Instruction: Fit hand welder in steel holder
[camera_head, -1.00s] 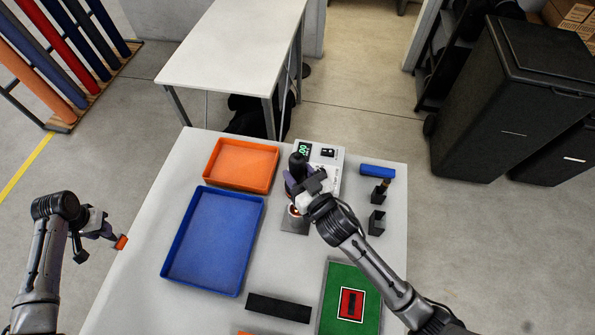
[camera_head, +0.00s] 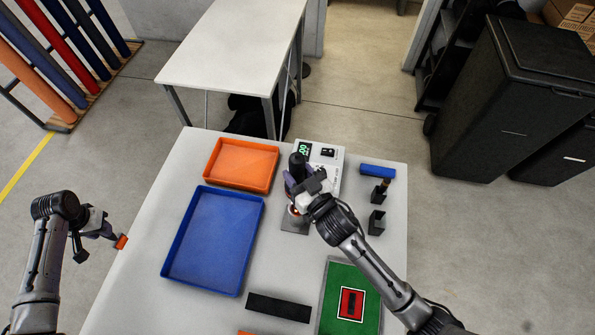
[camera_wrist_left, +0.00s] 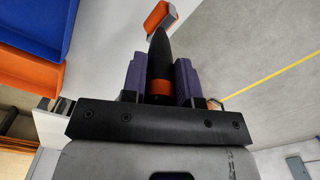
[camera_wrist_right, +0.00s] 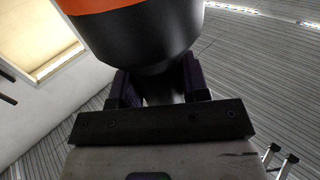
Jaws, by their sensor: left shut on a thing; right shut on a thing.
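The hand welder (camera_head: 299,163) is a dark upright tool with a black top. My right gripper (camera_head: 302,188) is shut on it over the table's middle. In the right wrist view its black body (camera_wrist_right: 150,40) with an orange part fills the top between my fingers. The steel holder (camera_head: 294,228), a grey base, lies directly below the welder. The gripper and welder hide much of it, so I cannot tell whether the welder is seated. My left gripper (camera_head: 108,236) is shut on a black-handled tool with an orange head (camera_head: 121,242), left of the table; its handle (camera_wrist_left: 159,55) shows in the left wrist view.
A white control box (camera_head: 328,154) with a green display stands just behind the welder. An orange tray (camera_head: 242,187) and a blue tray (camera_head: 247,243) lie left. Small black stands (camera_head: 377,223), a blue bar (camera_head: 378,171), a green mat (camera_head: 334,290) and a black bar (camera_head: 279,307) surround it.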

